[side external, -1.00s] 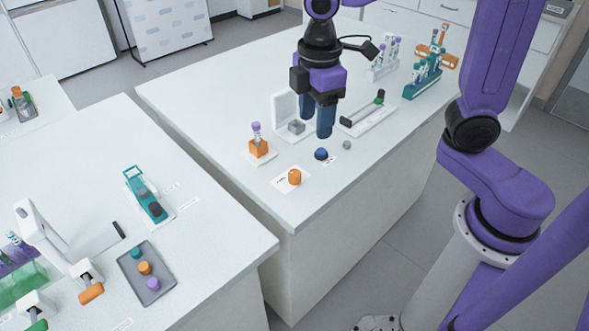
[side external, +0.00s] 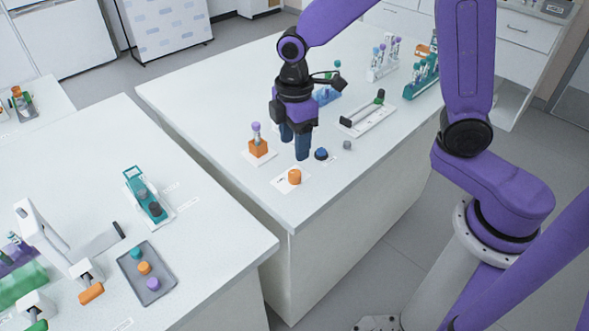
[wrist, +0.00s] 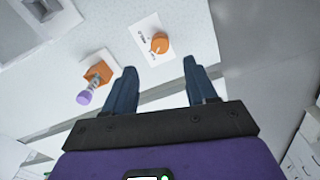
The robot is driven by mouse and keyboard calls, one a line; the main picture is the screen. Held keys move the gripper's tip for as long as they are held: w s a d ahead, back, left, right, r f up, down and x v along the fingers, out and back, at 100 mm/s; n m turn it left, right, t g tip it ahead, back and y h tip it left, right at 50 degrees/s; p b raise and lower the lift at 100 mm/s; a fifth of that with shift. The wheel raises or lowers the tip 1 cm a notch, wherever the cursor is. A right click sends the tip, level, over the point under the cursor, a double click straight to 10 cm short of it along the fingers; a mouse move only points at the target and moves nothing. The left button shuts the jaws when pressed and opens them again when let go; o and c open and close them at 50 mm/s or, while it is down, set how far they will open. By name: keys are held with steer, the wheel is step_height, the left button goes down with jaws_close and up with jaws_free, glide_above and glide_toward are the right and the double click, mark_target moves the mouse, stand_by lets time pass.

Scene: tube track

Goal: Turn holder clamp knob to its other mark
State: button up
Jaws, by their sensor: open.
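An orange knob (side external: 294,177) sits on a white card with dark markings near the front edge of the table. In the wrist view the knob (wrist: 160,44) shows a pale line on its top, with small print beside it too small to read. Beside it an orange block holder (side external: 258,148) holds an upright tube with a purple cap (side external: 256,127). The holder (wrist: 99,70) also shows in the wrist view. My gripper (side external: 295,149) is open and empty, fingers pointing down, above and behind the knob. In the wrist view the knob lies just past the fingertips, between their lines.
A dark blue round button (side external: 321,154) stands close right of my gripper, with a small grey piece (side external: 347,145) beyond it. A white base with a dark bar and green end (side external: 368,116) lies behind. Tube racks (side external: 384,62) stand farther back. The table's front corner is clear.

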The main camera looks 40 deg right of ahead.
mark_target(295, 173)
step_height(295, 173, down, 9)
stand_by(0.4)
jaws_close()
